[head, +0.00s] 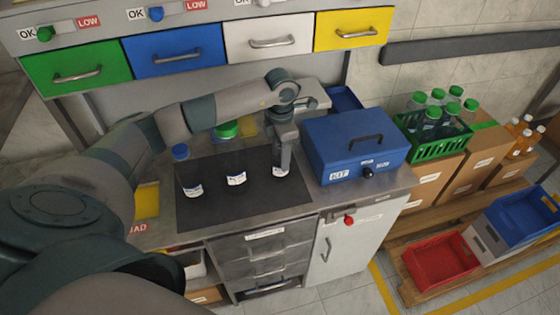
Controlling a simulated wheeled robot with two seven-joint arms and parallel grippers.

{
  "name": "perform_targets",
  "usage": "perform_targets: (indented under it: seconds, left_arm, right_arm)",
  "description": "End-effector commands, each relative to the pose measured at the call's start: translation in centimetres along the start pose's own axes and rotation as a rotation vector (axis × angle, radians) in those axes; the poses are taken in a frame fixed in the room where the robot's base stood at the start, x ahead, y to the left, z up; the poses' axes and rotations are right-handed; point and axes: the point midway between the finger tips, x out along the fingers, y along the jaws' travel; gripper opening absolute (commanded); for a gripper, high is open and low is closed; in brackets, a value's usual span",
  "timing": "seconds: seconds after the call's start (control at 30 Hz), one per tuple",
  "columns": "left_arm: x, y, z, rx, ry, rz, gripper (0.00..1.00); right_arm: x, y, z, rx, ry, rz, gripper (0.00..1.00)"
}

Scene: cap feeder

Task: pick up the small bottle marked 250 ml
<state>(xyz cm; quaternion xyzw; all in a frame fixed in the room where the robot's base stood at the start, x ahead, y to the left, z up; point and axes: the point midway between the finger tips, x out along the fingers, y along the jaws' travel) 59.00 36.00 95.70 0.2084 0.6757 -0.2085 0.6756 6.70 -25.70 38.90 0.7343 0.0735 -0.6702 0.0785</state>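The label print is too small to read, so I cannot tell which is marked 250 ml. My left gripper (281,160) points down at the right bottle and hides its upper part. I cannot tell whether its fingers are closed on the bottle. My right gripper is not in view.
A blue kit box (335,135) stands close to the right of my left gripper. A green cap (227,130) shows behind my arm. Coloured drawers (175,50) hang above the bench. Right of the bench are a green crate (437,147) of bottles and a red bin (440,266).

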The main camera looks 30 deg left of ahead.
Motion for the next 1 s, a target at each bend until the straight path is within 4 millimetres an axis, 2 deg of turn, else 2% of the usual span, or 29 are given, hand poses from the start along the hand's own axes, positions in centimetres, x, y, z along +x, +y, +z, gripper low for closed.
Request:
perform_targets:
  seconds: [0.37, 0.57, 0.8, 1.0]
  left_arm:
    - [-0.8, 0.1, 0.1, -0.001, -0.003, 0.002, 0.23]
    - [-3.4, 0.1, 0.1, 0.001, -0.005, 0.002, 0.23]
    - [-7.4, 0.1, 0.1, 0.000, -0.003, 0.004, 0.23]
    - [-9.5, 0.0, 0.0, 0.001, -0.002, 0.001, 0.23]
  right_arm:
    - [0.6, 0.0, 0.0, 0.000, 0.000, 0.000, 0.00]
    - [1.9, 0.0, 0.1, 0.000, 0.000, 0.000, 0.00]
    - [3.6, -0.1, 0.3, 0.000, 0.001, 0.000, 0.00]
    - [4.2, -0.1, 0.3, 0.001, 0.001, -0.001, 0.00]
